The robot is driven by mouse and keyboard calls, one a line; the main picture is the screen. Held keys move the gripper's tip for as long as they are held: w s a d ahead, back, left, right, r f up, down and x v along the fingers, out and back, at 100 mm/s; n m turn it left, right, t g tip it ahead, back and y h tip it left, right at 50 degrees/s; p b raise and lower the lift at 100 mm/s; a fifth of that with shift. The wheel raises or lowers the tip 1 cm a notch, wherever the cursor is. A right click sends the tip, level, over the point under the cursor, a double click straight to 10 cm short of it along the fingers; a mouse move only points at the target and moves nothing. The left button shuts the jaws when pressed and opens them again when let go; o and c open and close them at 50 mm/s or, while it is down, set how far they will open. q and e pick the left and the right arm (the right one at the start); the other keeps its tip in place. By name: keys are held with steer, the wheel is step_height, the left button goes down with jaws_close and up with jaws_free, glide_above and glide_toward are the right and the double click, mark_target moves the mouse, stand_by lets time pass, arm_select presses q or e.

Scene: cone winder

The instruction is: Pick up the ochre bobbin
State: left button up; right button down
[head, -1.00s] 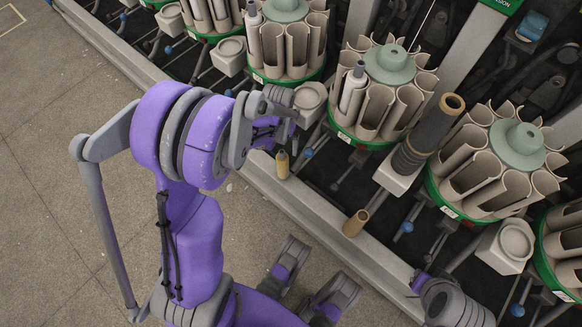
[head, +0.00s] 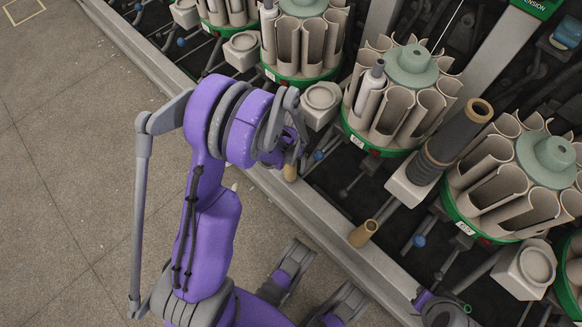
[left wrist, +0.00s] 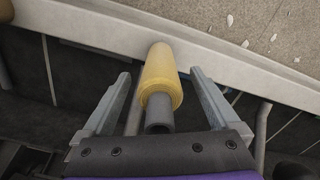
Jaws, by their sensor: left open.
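The ochre bobbin (left wrist: 161,72) shows in the left wrist view as a yellow tube on a grey peg, between the two open fingers of my left gripper (left wrist: 163,92). Gaps show on both sides, so the fingers do not appear to touch it. In the head view, my left gripper (head: 288,158) is over the front rail. Only the lower end of the ochre bobbin (head: 290,173) shows there, and the gripper hides the rest.
A tan tube (head: 363,233) sits on a peg farther right along the pale rail (head: 325,218). Behind stand round green-based magazines (head: 398,100) and a dark package (head: 452,140) with a tan core. Open floor (head: 70,200) lies at the left.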

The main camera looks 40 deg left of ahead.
arm_select(q)
steer(key=shift+r, duration=0.1)
steer(key=c, duration=1.3)
steer(key=shift+r, duration=0.1)
